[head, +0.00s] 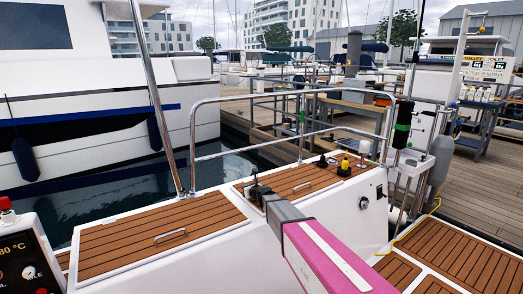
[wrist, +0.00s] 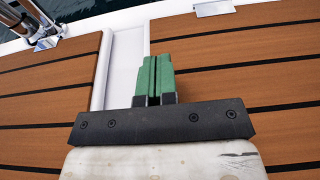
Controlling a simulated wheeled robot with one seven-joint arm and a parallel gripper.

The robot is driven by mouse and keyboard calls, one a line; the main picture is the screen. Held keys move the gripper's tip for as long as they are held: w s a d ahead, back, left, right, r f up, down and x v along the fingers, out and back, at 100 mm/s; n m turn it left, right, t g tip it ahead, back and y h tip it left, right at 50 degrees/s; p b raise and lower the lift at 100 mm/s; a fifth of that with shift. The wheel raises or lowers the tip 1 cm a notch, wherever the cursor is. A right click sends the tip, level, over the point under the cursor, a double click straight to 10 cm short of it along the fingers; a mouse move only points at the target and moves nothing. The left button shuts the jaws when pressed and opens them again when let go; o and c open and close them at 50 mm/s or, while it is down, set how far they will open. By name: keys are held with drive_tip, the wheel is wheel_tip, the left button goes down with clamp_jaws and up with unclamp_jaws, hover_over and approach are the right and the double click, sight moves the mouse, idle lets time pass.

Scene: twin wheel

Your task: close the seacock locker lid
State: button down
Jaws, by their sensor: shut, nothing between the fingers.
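A teak-slatted lid (head: 160,235) with a metal pull handle (head: 170,235) lies on the white deck box at the left in the head view and looks flat. A second teak panel (head: 300,180) lies to its right along the same top. No label shows which one is the seacock locker lid, and no raised lid is visible. In the wrist view, the green fingers of my gripper (wrist: 152,78) are together and empty above this white strip (wrist: 125,60), with teak on both sides. Contact cannot be told.
A steel rail (head: 240,98) runs behind the box, and a steel post (head: 158,100) rises behind the left lid. Small black and yellow fittings (head: 345,165) stand at the right panel's far end. A control panel (head: 22,262) is at the lower left. Water lies beyond.

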drive_tip(key=shift+r+v, duration=0.2)
drive_tip(key=shift+v, duration=0.85)
drive_tip(key=shift+r+v, duration=0.2)
drive_tip(key=shift+v, duration=0.85)
drive_tip(key=shift+r+v, duration=0.2)
drive_tip(key=shift+v, duration=0.85)
drive_tip(key=shift+w+a+f, duration=0.1)
drive_tip(key=shift+w, duration=0.05)
drive_tip(key=v, duration=1.1)
drive_tip(key=shift+w, duration=0.1)
